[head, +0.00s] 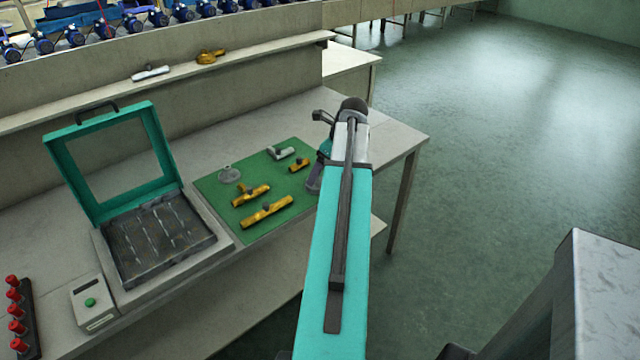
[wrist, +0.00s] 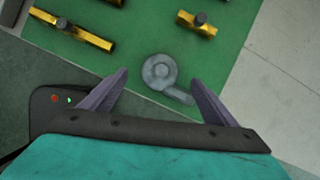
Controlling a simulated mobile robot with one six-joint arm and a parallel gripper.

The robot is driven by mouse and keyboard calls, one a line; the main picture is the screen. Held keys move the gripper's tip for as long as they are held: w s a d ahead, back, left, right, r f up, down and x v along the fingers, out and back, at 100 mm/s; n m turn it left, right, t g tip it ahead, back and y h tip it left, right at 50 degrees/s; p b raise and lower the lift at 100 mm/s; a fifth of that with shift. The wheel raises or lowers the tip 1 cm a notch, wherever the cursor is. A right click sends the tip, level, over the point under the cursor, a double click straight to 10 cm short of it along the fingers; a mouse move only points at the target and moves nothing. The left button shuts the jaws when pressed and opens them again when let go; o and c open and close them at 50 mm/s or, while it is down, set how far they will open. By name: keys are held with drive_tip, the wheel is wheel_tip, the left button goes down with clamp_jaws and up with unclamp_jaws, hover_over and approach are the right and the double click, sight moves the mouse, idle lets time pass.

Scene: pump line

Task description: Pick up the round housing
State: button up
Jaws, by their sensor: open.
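A grey round housing (wrist: 157,71) with a short spout lies on the green mat (head: 220,205), near the mat's edge, in the wrist view. My gripper (wrist: 160,77) is open, with one purple finger on each side of the housing and its spout. I see no contact; the height of the fingers above the mat is hard to tell. In the head view my arm and gripper (head: 316,178) cover the right edge of the mat, and I cannot make out this housing there.
A small yellow fitting (wrist: 197,23) lies beyond the housing, and a long yellow fitting (wrist: 70,31) lies to its left. A pale fitting (head: 282,153) lies at the mat's back. An open teal case (head: 110,165) stands left of the mat. The bench's right end (head: 400,135) is clear.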

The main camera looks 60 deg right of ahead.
drive_tip(key=shift+f, duration=0.1)
idle(0.3)
drive_tip(key=shift+p+x, duration=0.55)
drive_tip(key=shift+x, duration=2)
drive_tip(key=shift+w, duration=0.1)
drive_tip(key=shift+d, duration=0.1)
drive_tip(key=c, duration=1.4)
drive_tip(key=shift+r, duration=0.25)
drive_tip(key=shift+r+b, duration=0.4)
drive_tip(key=shift+r, duration=1.05)
drive_tip(key=s+a, duration=0.3)
drive_tip(key=s, duration=0.1)
drive_tip(key=s+a+r+b, duration=0.1)
drive_tip(key=s+a, duration=0.2)
drive_tip(key=s, duration=0.1)
drive_tip(key=s+a+b, duration=0.1)
drive_tip(key=s+a, duration=0.2)
drive_tip(key=s, duration=0.2)
drive_tip(key=shift+s+r, duration=0.1)
drive_tip(key=shift+r, duration=0.25)
